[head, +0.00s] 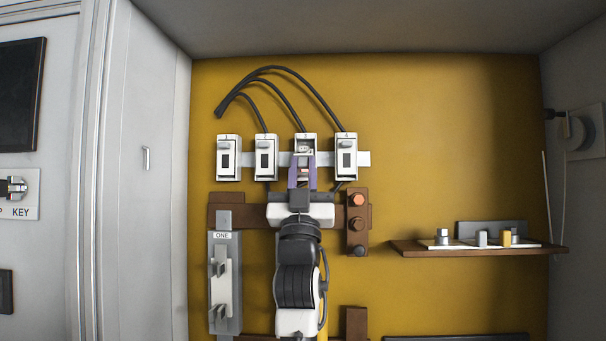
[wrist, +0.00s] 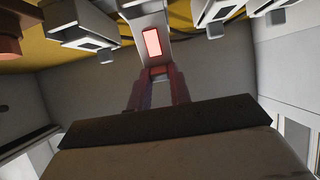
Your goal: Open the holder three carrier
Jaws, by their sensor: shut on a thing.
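Four white fuse holders stand in a row on the yellow back panel, with cables above. The third holder (head: 305,140) is partly hidden by my gripper. Its upper part shows a recess instead of the dark window seen on its neighbours, and its carrier appears tilted out and down. In the wrist view the carrier (wrist: 152,42) has a lit red window and lies straight ahead. My gripper (head: 303,172) is shut on the lower end of this carrier. The purple fingertips (wrist: 158,74) also show in the wrist view, meeting at the carrier's end.
Close neighbours are the second holder (head: 265,158) and fourth holder (head: 346,157). Below are a brown block with an orange-lit button (head: 357,199) and a grey unit marked ONE (head: 222,236). A brown shelf (head: 420,250) at right bears small parts. The upper right panel is bare.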

